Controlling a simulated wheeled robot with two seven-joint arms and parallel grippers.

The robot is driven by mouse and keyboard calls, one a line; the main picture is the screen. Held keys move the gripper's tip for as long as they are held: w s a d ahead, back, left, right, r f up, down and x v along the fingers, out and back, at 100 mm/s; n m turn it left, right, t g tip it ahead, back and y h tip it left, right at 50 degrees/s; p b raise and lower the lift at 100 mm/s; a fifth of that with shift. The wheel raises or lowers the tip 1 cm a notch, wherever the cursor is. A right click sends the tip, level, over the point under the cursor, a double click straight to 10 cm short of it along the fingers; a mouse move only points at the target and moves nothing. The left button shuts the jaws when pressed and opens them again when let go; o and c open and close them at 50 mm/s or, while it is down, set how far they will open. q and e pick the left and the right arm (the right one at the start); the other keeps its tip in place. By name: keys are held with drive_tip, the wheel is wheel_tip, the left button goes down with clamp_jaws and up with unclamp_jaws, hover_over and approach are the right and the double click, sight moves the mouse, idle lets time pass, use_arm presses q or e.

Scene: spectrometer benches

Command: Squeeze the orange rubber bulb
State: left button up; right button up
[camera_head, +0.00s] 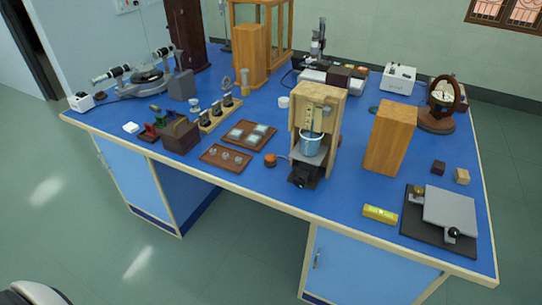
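A small, round orange-brown object (270,160), which looks like the orange rubber bulb, sits on the blue table top near its front edge. It is just left of a wooden stand (329,103) holding a small blue cup (311,143). It is small in the picture, so its fine shape is hard to tell. Nothing touches it from above. Neither of my grippers is in view.
A small wooden tray (213,161) lies left of the bulb. A black device (303,176) stands to its right at the stand's foot. A tall wooden block (390,140) and a yellow level (380,214) are farther right. The floor in front is clear.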

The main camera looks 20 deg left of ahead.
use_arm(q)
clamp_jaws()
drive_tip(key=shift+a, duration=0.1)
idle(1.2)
